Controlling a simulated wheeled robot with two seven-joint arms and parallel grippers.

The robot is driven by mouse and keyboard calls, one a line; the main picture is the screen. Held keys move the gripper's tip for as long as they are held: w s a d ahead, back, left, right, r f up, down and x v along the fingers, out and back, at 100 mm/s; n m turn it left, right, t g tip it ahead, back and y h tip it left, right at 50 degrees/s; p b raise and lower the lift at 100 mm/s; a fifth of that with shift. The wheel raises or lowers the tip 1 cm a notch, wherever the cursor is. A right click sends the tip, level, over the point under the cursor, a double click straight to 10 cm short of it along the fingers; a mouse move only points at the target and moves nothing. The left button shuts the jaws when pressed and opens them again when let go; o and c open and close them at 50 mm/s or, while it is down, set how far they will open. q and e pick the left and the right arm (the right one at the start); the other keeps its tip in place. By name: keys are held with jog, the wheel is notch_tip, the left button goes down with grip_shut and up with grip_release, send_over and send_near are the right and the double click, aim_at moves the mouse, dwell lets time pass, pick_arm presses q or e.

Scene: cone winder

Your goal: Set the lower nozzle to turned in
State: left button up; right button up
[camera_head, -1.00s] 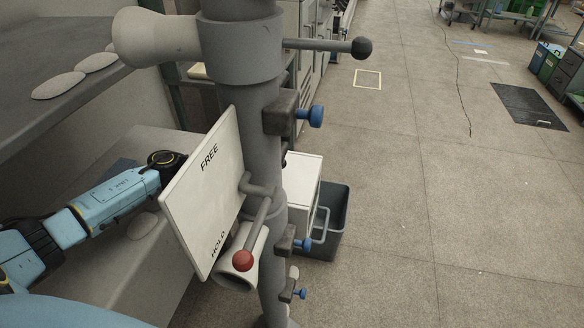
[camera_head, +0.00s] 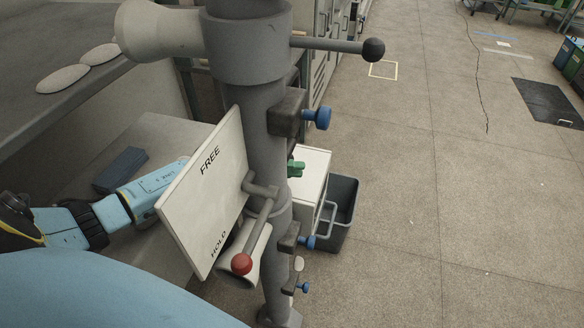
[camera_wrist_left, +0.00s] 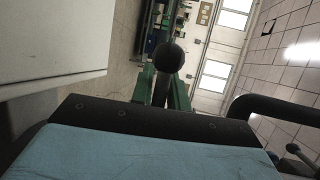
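A grey column (camera_head: 262,120) carries an upper pale nozzle (camera_head: 165,30) pointing left and a lever with a black ball (camera_head: 373,49) pointing right. The lower pale nozzle (camera_head: 259,256) is partly hidden by a white plate (camera_head: 203,190) marked FREE and HOLD. A red-ball lever (camera_head: 242,264) points down near HOLD. My left arm passes behind the plate.
Blue knobs (camera_head: 317,118) stick out right of the column. A white cabinet (camera_head: 312,185) and a grey bin (camera_head: 343,212) stand close behind it. A shelf with pale flat stones (camera_head: 62,78) is at left. Open floor (camera_head: 430,180) lies to the right.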

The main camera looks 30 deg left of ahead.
pick_arm(q)
grip_shut()
pick_arm(e)
jog(key=shift+f, duration=0.1)
